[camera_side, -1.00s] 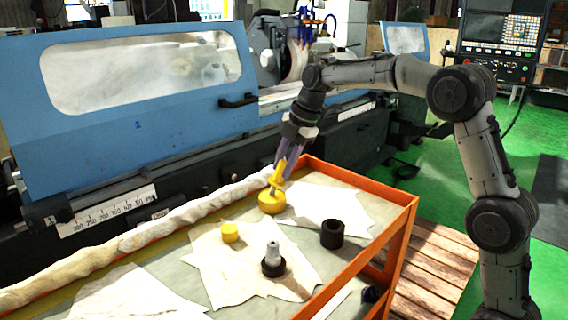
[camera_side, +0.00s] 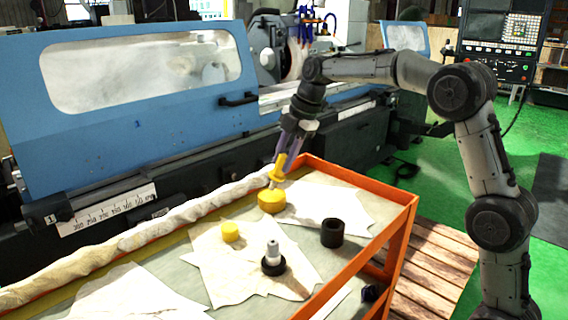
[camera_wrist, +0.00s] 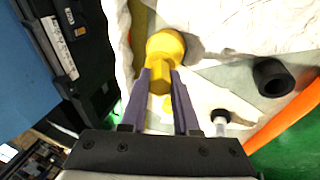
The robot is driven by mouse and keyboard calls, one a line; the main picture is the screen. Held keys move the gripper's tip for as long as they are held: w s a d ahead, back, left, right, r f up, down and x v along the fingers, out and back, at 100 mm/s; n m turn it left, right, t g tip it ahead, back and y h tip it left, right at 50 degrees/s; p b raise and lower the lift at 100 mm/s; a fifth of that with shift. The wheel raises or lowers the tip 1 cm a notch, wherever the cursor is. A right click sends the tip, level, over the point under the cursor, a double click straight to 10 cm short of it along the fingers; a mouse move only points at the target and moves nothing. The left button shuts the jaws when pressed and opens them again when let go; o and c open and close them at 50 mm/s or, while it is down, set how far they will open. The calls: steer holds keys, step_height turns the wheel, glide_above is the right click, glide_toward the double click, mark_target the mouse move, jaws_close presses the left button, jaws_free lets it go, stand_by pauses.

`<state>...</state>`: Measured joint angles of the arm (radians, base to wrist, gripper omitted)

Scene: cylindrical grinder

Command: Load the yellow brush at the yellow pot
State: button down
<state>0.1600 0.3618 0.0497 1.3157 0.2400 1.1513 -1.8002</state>
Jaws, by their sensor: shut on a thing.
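My gripper (camera_side: 284,153) is shut on the yellow brush (camera_side: 279,167), which tilts slightly, its lower end at the top of the yellow pot (camera_side: 271,202). I cannot tell how far the tip is inside the pot. The pot is a squat yellow cylinder standing on the cart top near its back edge. In the wrist view, the purple fingers of my gripper (camera_wrist: 160,76) flank the yellow brush (camera_wrist: 160,80), and the yellow pot (camera_wrist: 168,42) shows just beyond it. The brush hides part of the pot there.
The orange cart rim (camera_side: 375,223) runs along the right. A rolled cloth (camera_side: 150,232) lines the back edge, beside the blue grinder (camera_side: 140,110).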

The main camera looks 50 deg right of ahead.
steer(key=shift+r, duration=2.7)
steer(key=shift+a, duration=0.3)
steer(key=s+a+f+m+h, duration=0.1)
steer(key=s+m, duration=0.3)
steer(key=m, duration=0.5)
steer(key=s+a+f+m+g+h, duration=0.1)
steer(key=s+f+m+h, duration=0.3)
steer(key=m, duration=0.5)
steer(key=shift+s+a+f+g+h, duration=0.15)
steer(key=shift+a+f+g+h, duration=0.2)
steer(key=shift+a, duration=0.1)
